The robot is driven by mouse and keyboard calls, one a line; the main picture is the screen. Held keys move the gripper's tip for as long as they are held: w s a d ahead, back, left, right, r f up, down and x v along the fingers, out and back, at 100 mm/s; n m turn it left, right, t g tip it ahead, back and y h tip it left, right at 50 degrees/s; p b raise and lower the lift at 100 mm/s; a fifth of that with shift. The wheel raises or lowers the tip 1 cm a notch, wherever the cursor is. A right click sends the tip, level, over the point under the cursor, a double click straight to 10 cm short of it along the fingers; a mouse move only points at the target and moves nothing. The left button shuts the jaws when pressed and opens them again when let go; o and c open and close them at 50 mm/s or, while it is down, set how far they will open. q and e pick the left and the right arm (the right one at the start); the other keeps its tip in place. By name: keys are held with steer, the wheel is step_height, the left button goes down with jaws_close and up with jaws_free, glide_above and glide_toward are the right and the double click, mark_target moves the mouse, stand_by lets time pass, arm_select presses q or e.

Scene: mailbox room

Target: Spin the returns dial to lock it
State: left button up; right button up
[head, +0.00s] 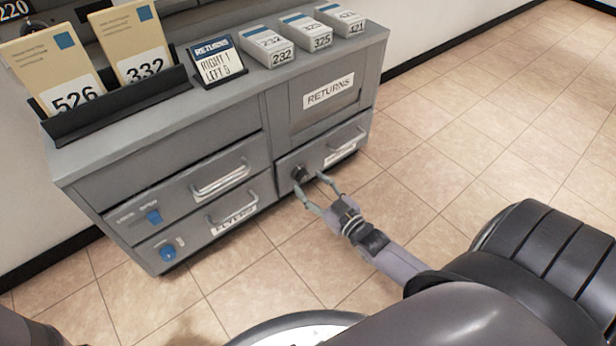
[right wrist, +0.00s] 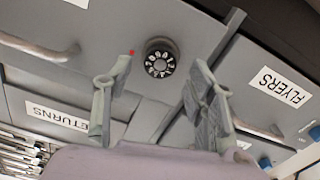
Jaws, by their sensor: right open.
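The returns dial (head: 299,174) is a small black knob on the front of the lower right drawer of the grey cabinet. In the right wrist view the dial (right wrist: 160,58) shows white markings around its face, with a red mark (right wrist: 131,52) on the panel beside it. My right gripper (head: 315,186) is open in front of the dial. In the right wrist view its two fingers (right wrist: 158,85) stand apart, with the dial between and beyond them. I cannot tell whether a finger touches it. My left gripper is not in view.
A sign (head: 218,60) on the cabinet top reads "RETURNS RIGHT 1 LEFT 5". Envelopes in a black holder (head: 120,108) and several labelled boxes (head: 262,46) stand there too. Drawer handles (head: 222,182) and blue knobs (head: 167,252) stick out at left. The floor at right is clear.

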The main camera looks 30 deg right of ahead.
steer(key=shift+w+a+b, duration=0.1)
steer(key=shift+w+b, duration=0.25)
steer(key=shift+w, duration=0.75)
steer(key=shift+c, duration=0.6)
steer(key=c, duration=1)
